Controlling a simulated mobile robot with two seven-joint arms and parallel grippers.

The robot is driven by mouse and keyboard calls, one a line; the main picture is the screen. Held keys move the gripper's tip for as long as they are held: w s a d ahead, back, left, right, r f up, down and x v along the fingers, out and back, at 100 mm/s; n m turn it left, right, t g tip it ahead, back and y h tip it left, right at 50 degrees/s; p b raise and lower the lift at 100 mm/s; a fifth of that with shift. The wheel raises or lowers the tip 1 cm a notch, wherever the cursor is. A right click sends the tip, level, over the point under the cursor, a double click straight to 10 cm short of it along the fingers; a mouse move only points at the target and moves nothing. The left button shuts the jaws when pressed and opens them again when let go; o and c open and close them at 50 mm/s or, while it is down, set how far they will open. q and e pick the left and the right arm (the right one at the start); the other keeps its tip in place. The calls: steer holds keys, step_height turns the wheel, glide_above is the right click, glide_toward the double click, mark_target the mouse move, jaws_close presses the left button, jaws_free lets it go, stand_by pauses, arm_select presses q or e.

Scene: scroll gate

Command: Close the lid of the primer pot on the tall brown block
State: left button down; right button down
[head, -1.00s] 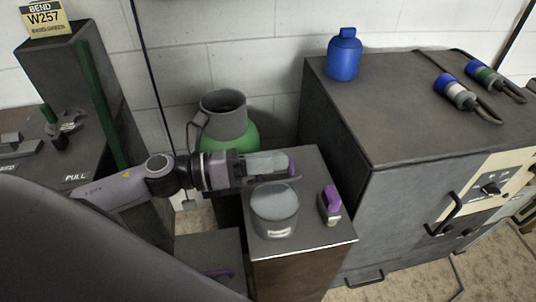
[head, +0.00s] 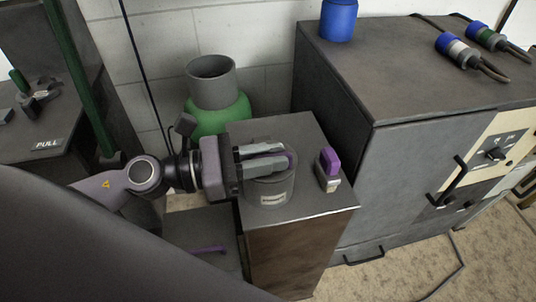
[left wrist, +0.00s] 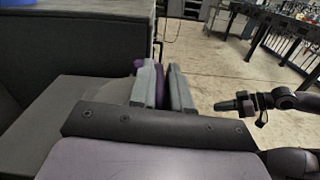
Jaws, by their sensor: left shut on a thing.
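The grey primer pot (head: 271,194), with a pale label, stands on the tall brown block (head: 290,250). My left gripper (head: 283,157) reaches in from the left, its fingers over the pot's top. The left wrist view also shows purple (left wrist: 162,88) between the two grey fingers (left wrist: 146,85). The fingers hide most of the pot's top, so I cannot tell the lid's exact angle.
A purple-and-grey item (head: 329,168) stands on the block right of the pot. A green vessel with a grey collar (head: 213,85) stands behind. A large grey cabinet (head: 400,160) borders the block on the right, with a blue bottle (head: 339,20) on top.

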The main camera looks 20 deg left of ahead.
arm_select(q)
steer(key=shift+a+f, duration=0.1)
steer(key=shift+f, duration=0.15)
stand_by(0.3)
steer(key=c, duration=1.2)
jaws_free()
steer(key=shift+o, duration=0.2)
steer(key=shift+f+b+v, duration=0.2)
steer(key=shift+b+v, duration=0.85)
steer(key=shift+v, duration=0.1)
steer(key=v, duration=0.2)
steer(key=b+v, duration=0.1)
steer(key=v, duration=0.1)
steer(key=shift+s+a+r, duration=0.25)
steer(key=shift+a, duration=0.05)
